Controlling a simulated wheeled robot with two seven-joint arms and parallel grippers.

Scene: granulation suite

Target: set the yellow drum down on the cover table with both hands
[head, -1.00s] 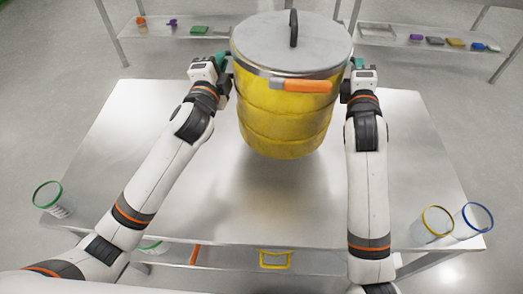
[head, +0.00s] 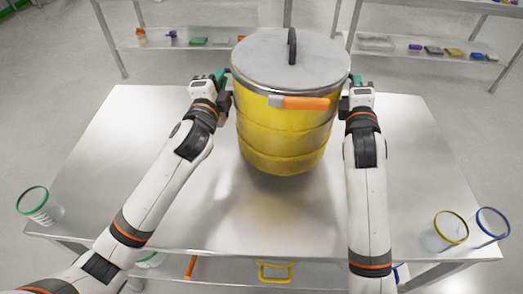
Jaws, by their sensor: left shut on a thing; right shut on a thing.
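The yellow drum (head: 285,135) is upright over the middle rear of the steel cover table (head: 130,150). It has a grey lid (head: 265,65) with a black handle on top and an orange clasp (head: 300,103) on its front. My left gripper (head: 224,82) is shut on the drum's left side and my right gripper (head: 350,82) on its right side, both just below the lid. The fingertips are mostly hidden. A soft shadow lies under the drum; I cannot tell whether its base touches the table.
A green-rimmed clear cup (head: 40,205) stands at the table's front left. Yellow-rimmed (head: 447,232) and blue-rimmed (head: 488,228) cups stand at the front right. A lower shelf holds a yellow-handled item (head: 276,272). Shelves with small items stand behind. The tabletop around the drum is clear.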

